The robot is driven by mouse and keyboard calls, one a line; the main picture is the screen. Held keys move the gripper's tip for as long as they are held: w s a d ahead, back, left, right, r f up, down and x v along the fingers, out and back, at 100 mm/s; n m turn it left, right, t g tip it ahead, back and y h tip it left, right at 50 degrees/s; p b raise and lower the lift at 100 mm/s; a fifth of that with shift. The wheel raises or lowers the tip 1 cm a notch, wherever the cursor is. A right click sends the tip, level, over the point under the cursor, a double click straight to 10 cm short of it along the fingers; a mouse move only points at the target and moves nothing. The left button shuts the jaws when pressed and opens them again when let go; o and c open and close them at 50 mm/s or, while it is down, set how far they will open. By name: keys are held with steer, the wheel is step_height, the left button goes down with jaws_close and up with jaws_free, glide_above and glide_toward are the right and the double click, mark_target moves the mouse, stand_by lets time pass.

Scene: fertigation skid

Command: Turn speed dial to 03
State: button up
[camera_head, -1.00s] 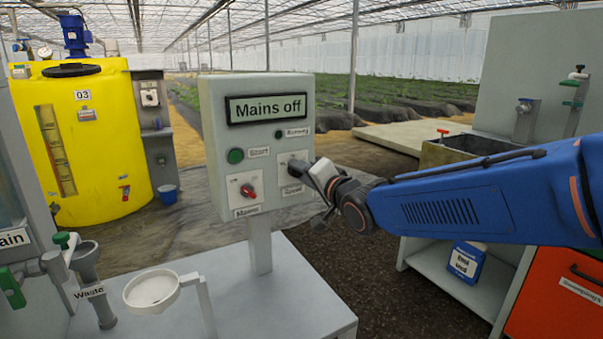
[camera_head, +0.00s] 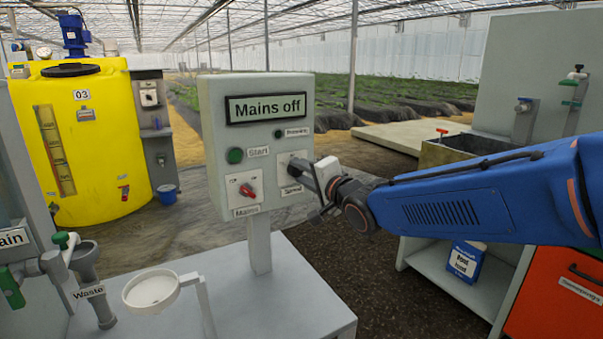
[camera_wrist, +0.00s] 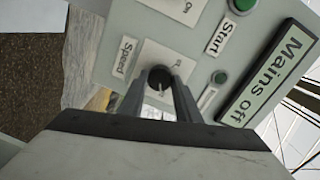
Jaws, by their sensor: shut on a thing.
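The control panel (camera_head: 216,150) is a pale grey box on a post, and its display (camera_head: 266,108) reads "Mains off". The speed dial (camera_wrist: 160,78) is a dark round knob on a white plate beside the "Speed" label (camera_wrist: 125,57). My gripper (camera_head: 298,172) reaches the panel from the right, and its fingers are shut on the dial, seen in the wrist view (camera_wrist: 161,92). In the head view my gripper partly hides the dial. The dial's setting is too small to read.
The panel also has a green Start button (camera_head: 235,156), a running lamp (camera_head: 279,134) and a red mains switch (camera_head: 247,190). A white funnel-like dish (camera_head: 151,290) stands on the bench below. A yellow tank (camera_head: 110,140) marked 03 stands behind at left.

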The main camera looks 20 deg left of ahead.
steer(key=o, duration=1.1)
steer(key=shift+c, duration=0.2)
steer(key=f+v, duration=0.1)
steer(key=v, duration=1.6)
steer(key=shift+d+r, duration=0.15)
steer(key=shift+r, duration=0.25)
steer(key=shift+s, duration=0.1)
